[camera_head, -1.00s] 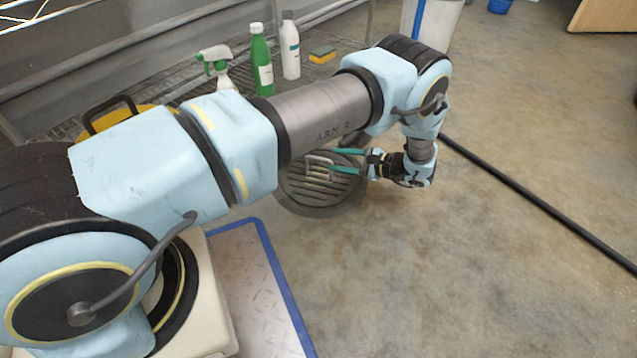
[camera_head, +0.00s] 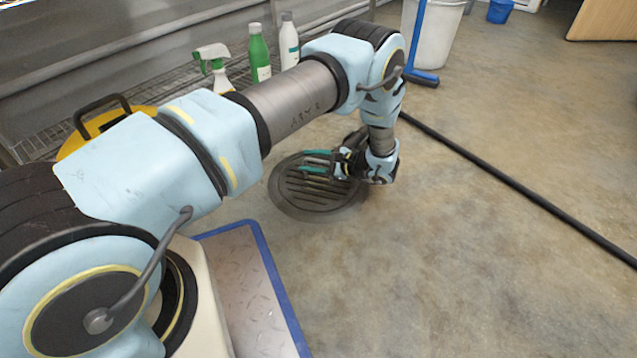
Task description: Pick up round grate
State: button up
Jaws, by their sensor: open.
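The round grate (camera_head: 302,200) is a dark slatted disc lying flat in a round frame on the concrete floor, in the middle of the head view. My gripper (camera_head: 308,164) has two teal fingers and is open, low over the grate's far part, pointing left. The grate's handle is not clearly visible now; it seems to lie behind or between the fingers. I cannot tell whether the fingers touch it. My wrist hides the grate's right far edge.
A spray bottle (camera_head: 214,68), a green bottle (camera_head: 259,58) and a white bottle (camera_head: 289,42) stand on a wire rack behind. A black hose (camera_head: 500,182) crosses the floor at right. A blue-edged plate (camera_head: 250,285) lies near my base.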

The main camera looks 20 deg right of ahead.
grip_shut()
dwell(1.4)
